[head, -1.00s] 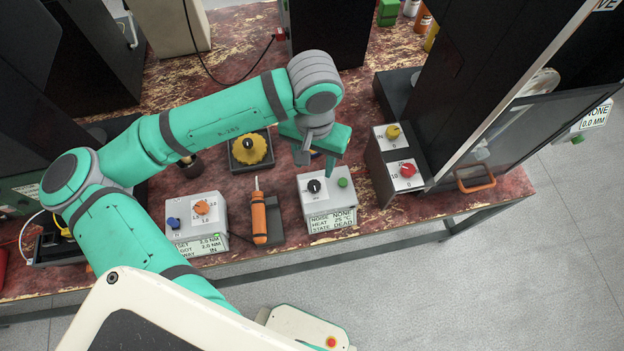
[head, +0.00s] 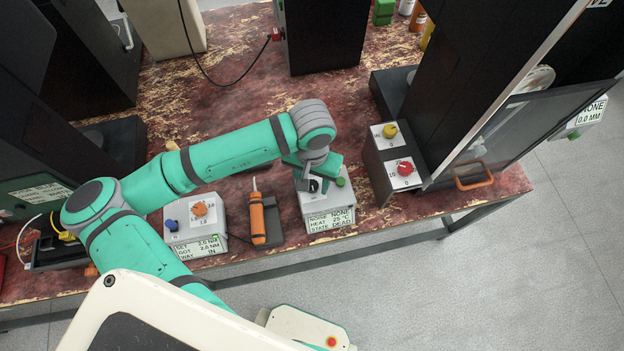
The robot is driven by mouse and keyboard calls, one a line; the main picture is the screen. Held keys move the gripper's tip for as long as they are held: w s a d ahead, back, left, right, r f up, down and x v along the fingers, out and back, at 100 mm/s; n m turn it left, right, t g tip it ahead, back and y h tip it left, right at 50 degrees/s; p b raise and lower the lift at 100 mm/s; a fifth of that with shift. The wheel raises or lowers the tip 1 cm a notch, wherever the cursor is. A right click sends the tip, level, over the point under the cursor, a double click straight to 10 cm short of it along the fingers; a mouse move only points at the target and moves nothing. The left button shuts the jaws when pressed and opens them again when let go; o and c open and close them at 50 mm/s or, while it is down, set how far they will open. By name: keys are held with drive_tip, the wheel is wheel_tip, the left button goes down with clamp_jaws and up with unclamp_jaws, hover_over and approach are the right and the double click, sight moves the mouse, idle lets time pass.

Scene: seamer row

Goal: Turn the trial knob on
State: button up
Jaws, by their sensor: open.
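A pale box (head: 329,205) with a black knob (head: 314,186) and a green button (head: 340,182) stands near the bench's front edge. Its display reads NOISE NONE, HEAT 25 °C, STATE DEAD. No label naming a trial knob is readable. My gripper (head: 316,178) is over this box, pointing down, with its jaws open around or just above the black knob. Contact cannot be told. The gripper hides part of the knob and of the box's top.
Left of the box are an orange-handled tool (head: 258,219) in a dark holder and a box with orange and blue knobs (head: 198,214). To the right stands a panel with yellow and red knobs (head: 397,160).

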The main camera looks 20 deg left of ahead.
drive_tip(key=c, duration=1)
drive_tip(key=shift+m, duration=0.3)
drive_tip(key=m, duration=0.3)
drive_tip(key=shift+m, duration=0.3)
drive_tip(key=m, duration=0.4)
drive_tip(key=shift+m, duration=0.3)
drive_tip(key=m, duration=0.4)
drive_tip(key=shift+m, duration=2.5)
